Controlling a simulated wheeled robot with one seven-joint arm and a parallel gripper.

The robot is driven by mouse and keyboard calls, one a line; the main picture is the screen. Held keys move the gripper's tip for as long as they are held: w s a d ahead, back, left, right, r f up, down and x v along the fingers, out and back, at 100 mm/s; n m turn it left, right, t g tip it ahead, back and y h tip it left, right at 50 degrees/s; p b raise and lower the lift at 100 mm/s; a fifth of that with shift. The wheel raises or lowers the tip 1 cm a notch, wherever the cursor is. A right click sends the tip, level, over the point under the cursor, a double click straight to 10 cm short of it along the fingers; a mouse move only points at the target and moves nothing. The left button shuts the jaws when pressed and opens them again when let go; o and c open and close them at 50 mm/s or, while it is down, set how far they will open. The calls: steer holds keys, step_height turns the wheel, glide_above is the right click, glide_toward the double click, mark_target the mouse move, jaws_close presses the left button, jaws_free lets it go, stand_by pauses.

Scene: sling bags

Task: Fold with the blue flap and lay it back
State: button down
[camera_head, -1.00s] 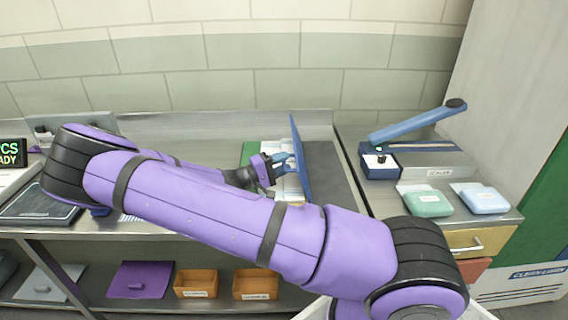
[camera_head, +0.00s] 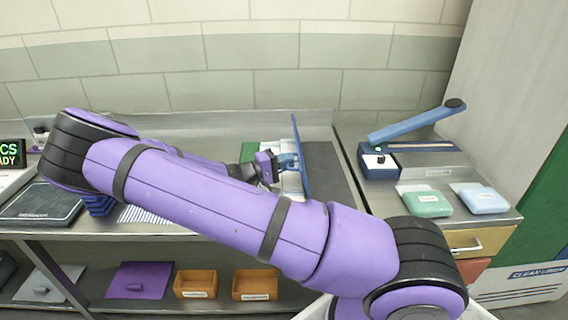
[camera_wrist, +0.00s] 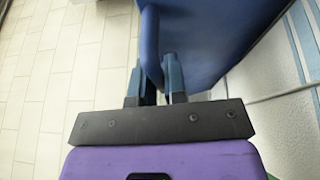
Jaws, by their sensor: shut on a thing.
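The blue flap (camera_head: 301,158) stands upright like a thin panel over the workbench, seen nearly edge-on in the head view. In the wrist view the flap (camera_wrist: 205,38) fills the upper middle. My gripper (camera_head: 289,163) is at its left side, shut on the flap's edge or a tab on it. A white board (camera_head: 290,187) with a green part (camera_head: 249,152) lies beneath, partly hidden by my arm. A dark grey panel (camera_head: 326,170) lies to the right.
A blue-handled sealer (camera_head: 415,122) stands on the right counter beside a green pouch (camera_head: 427,203) and a light blue pouch (camera_head: 481,198). Orange bins (camera_head: 196,284) and a purple folder (camera_head: 140,280) sit on the shelf below. The bench behind the flap is clear.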

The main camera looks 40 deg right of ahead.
steer(key=shift+s+d, duration=0.1)
steer(key=c, duration=1.2)
jaws_free()
steer(key=v, duration=1)
steer(key=shift+a+r, duration=0.15)
steer(key=shift+a, duration=0.25)
